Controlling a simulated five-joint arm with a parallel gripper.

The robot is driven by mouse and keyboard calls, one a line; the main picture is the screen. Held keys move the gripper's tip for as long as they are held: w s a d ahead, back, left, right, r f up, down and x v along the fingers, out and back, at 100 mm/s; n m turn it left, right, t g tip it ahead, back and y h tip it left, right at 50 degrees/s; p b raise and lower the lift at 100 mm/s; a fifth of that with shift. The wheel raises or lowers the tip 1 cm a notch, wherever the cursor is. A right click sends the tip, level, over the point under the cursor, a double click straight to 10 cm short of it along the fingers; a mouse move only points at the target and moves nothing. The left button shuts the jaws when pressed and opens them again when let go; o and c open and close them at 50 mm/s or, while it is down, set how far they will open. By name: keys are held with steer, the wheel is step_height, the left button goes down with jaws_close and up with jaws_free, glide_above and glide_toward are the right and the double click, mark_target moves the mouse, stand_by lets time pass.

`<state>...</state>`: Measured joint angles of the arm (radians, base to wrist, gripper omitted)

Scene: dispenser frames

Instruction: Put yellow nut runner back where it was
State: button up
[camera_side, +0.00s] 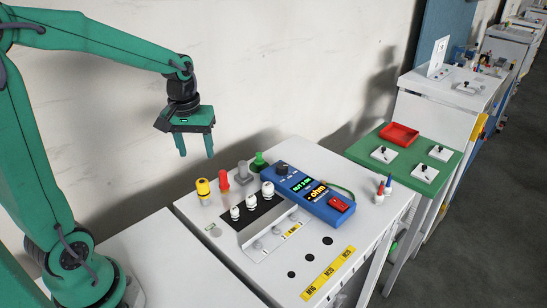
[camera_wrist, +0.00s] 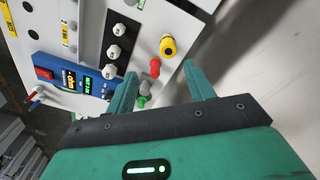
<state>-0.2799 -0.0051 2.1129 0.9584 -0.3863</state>
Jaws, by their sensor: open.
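The yellow nut runner (camera_side: 203,188) stands upright at the back left of the white table, at the left end of a row with red, grey and green ones. It also shows in the wrist view (camera_wrist: 168,46), beyond my fingertips. My gripper (camera_side: 196,156) is open and empty, pointing down, well above the table near the yellow nut runner. In the wrist view its two fingers (camera_wrist: 159,69) are spread apart with nothing between them.
Red (camera_side: 223,181), grey (camera_side: 242,174) and green (camera_side: 259,162) nut runners stand beside it. In front are several white-topped pieces (camera_side: 251,201) and a blue meter (camera_side: 312,194). A yellow label strip (camera_side: 328,272) lies beside dark holes (camera_side: 309,257). A wall stands behind.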

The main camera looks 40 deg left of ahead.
steer(key=s+d+r+m+t, duration=0.4)
steer(key=s+d+r+m, duration=0.2)
steer(key=s+d, duration=0.3)
steer(key=shift+s+d+r+m+t, duration=0.4)
steer(key=shift+s+m, duration=0.4)
steer(key=shift+s, duration=0.3)
stand_by(0.4)
